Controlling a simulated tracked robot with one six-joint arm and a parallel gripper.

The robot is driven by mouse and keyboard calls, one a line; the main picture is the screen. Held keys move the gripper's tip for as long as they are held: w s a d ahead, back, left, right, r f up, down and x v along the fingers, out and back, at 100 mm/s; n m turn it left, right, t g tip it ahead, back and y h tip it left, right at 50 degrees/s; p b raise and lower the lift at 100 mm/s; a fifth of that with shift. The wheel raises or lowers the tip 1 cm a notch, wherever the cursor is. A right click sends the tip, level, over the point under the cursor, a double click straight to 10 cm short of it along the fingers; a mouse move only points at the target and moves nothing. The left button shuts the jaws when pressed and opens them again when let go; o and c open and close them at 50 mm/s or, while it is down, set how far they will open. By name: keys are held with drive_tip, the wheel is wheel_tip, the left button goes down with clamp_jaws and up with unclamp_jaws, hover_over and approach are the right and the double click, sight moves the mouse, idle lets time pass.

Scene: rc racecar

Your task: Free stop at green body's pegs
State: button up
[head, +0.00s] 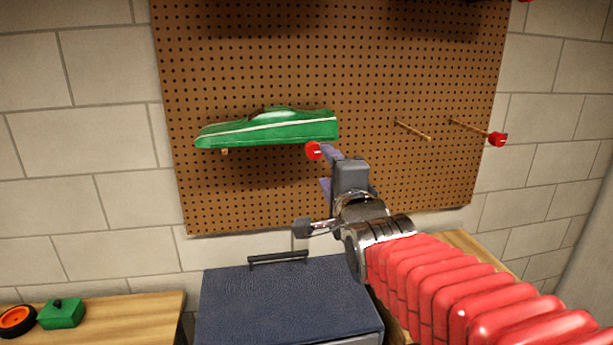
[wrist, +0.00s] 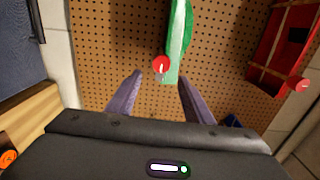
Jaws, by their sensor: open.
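The green car body (head: 270,130) with a white stripe rests on pegs on the pegboard. A bare wooden peg tip (head: 225,151) shows under its left end. A red stop (head: 314,151) sits at its right end, on a peg that is mostly hidden. In the wrist view the stop (wrist: 161,64) lies just beyond and between the purple fingertips, beside the green body (wrist: 178,40). My gripper (head: 327,168) is open, its fingers pointing at the board close to the stop. In the wrist view my gripper (wrist: 160,79) holds nothing.
Two pegs stick out at right; one is bare (head: 413,130), the other carries a red stop (head: 498,139). The wrist view shows a red body (wrist: 285,45) on the board. A dark blue cabinet (head: 285,305) stands below. A wooden bench (head: 130,305) is at left.

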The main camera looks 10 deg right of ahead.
drive_tip(key=shift+s, duration=1.45)
drive_tip(key=s+f+n+g, duration=0.3)
drive_tip(key=f+n+g, duration=0.15)
drive_tip(key=f, duration=0.35)
drive_tip(key=s+f+n+g, duration=0.3)
drive_tip(key=f+n, duration=0.3)
drive_tip(key=f, duration=0.1)
drive_tip(key=s+f+n+g, duration=0.2)
drive_tip(key=s+f+n, duration=0.2)
drive_tip(key=s, duration=0.4)
drive_tip(key=s+f+n+g, duration=0.3)
drive_tip(key=s, duration=0.5)
drive_tip(key=shift+s+a+f+n, duration=0.35)
drive_tip(key=shift+s, duration=0.05)
